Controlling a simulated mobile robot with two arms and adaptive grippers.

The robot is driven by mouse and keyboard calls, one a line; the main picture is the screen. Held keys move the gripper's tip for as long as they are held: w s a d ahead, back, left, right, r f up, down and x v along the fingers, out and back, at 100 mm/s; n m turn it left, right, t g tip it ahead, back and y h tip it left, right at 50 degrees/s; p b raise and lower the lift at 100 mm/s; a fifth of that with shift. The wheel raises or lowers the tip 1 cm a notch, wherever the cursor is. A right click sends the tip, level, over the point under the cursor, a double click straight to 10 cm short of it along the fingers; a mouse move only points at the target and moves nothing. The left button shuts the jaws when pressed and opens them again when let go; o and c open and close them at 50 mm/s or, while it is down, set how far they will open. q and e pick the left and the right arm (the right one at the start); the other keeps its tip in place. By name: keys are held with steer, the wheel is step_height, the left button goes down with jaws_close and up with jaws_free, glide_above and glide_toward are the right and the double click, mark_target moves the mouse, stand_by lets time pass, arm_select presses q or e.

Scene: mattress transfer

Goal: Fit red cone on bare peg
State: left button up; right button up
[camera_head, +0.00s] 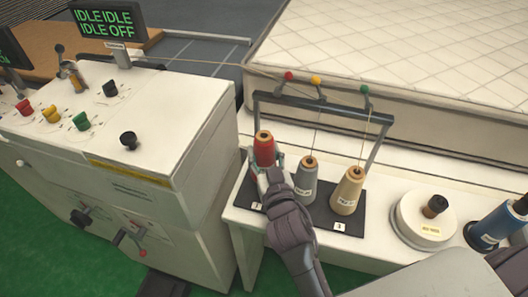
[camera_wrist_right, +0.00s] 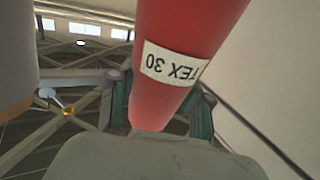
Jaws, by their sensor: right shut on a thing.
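The red cone (camera_head: 264,150), with a brown tip, is upright above the left end of the black base plate (camera_head: 322,222) of the thread stand. My right gripper (camera_head: 266,166) is shut on it. In the right wrist view the red cone (camera_wrist_right: 190,35) carries a "TEX 30" label, and the fingers (camera_wrist_right: 160,110) lie on both sides of it. The gripper hides its lower end, and I cannot tell whether it touches the plate. No bare peg shows. A grey cone (camera_head: 304,182) and a tan cone (camera_head: 347,192) stand on the plate to its right. My left gripper is not in view.
A dark frame (camera_head: 320,103) rises behind the cones, with threads running up past red, yellow and green knobs. A white control console (camera_head: 165,125) stands close on the left. A white round spool (camera_head: 418,222) and a blue spool (camera_head: 490,232) stand on the right.

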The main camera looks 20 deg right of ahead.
mark_target(264, 169)
steer(key=shift+s+a+f+b, duration=0.1)
steer(key=shift+f+b, duration=1.95)
steer(key=shift+f, duration=0.5)
steer(key=shift+f, duration=0.2)
steer(key=o, duration=1.4)
steer(key=shift+o, duration=0.2)
steer(key=shift+r, duration=0.1)
